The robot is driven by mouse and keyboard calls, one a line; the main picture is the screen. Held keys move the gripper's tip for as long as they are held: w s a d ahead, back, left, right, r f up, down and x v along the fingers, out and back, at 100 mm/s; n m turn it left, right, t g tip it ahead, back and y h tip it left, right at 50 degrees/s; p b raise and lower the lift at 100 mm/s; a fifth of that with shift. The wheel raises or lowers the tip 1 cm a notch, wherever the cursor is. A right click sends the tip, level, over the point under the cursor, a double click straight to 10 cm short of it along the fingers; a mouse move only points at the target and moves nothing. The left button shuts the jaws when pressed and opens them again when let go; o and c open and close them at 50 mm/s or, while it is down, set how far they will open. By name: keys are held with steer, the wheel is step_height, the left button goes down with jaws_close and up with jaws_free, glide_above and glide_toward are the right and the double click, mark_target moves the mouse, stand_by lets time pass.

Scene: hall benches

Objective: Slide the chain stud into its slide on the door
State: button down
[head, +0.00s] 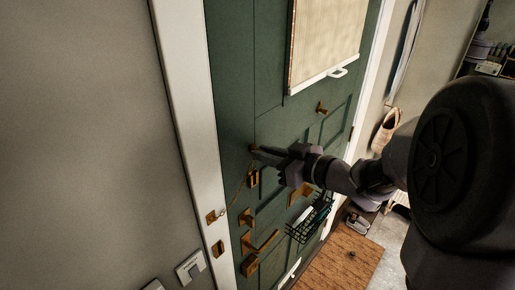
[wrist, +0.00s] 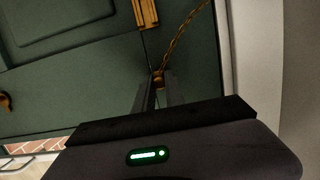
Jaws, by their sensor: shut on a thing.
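My gripper (head: 264,151) is shut on the small brass chain stud (wrist: 158,77) in front of the green door (head: 233,90). In the wrist view the stud shows at the fingertips (wrist: 159,88), partly hidden between them. The brass chain (head: 240,183) runs from the stud down to a brass plate (head: 212,217) on the white door frame; it also shows in the wrist view (wrist: 182,38).
Below the slide are brass door fittings (head: 247,218) and a lever handle (head: 262,243). A black wire basket (head: 310,222) hangs on the door, below my gripper. A pale blind (head: 325,40) hangs above. A brown mat (head: 340,262) lies on the floor.

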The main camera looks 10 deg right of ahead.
step_height(320, 180, down, 6)
steer(key=b, duration=0.4)
steer(key=shift+w, duration=0.15)
steer(key=shift+r, duration=0.1)
steer(key=shift+p, duration=0.55)
stand_by(1.0)
steer(key=shift+f, duration=0.2)
steer(key=shift+f+b, duration=0.35)
steer(key=shift+b, duration=0.1)
steer(key=shift+f+b, duration=1.7)
steer(key=shift+f, duration=0.45)
steer(key=c, duration=1.3)
jaws_free()
